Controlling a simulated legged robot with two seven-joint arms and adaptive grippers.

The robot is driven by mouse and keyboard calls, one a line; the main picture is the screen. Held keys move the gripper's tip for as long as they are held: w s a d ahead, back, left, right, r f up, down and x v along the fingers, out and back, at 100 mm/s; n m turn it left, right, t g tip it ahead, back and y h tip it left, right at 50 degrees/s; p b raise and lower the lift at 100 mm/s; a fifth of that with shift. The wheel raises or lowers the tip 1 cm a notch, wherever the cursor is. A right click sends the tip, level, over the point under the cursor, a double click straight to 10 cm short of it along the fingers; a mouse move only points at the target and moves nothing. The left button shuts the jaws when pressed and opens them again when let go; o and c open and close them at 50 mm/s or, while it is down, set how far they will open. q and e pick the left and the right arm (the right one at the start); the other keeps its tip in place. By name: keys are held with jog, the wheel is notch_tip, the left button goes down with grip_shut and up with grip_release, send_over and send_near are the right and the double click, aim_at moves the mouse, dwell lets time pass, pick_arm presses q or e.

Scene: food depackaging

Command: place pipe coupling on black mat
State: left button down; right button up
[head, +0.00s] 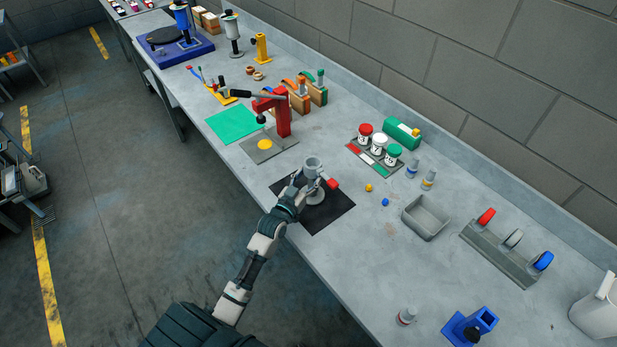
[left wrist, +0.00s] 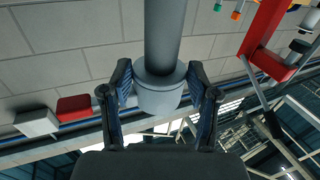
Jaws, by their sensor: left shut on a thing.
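A grey pipe coupling (head: 313,163) with a wide round top is upright over the black mat (head: 330,215). My left gripper (head: 301,183) is shut on it from the left. In the left wrist view, the coupling's wide grey collar (left wrist: 159,98) sits between the two fingers of the left gripper (left wrist: 160,100), with a narrower grey cylinder beyond it. A round grey base (head: 316,196) shows on the mat below; I cannot tell whether it belongs to the coupling. A red piece (head: 332,184) is beside it on the right. My right gripper is not in view.
A red press (head: 283,118) and a grey plate with a yellow disc (head: 265,145) stand behind the mat. Lidded jars (head: 379,143) are in a rack to the right. A grey bin (head: 425,217) lies further right.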

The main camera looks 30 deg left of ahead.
pick_arm(q)
jog(key=shift+c, duration=2.1)
grip_release()
jog(key=shift+a+f, duration=0.1)
jog(key=shift+a, duration=0.05)
jog(key=shift+o, duration=0.7)
jog(key=shift+a, duration=0.15)
jog(key=shift+s, duration=0.1)
jog(key=s+b, duration=0.1)
jog(key=s, duration=1.1)
jog(key=shift+f, duration=0.1)
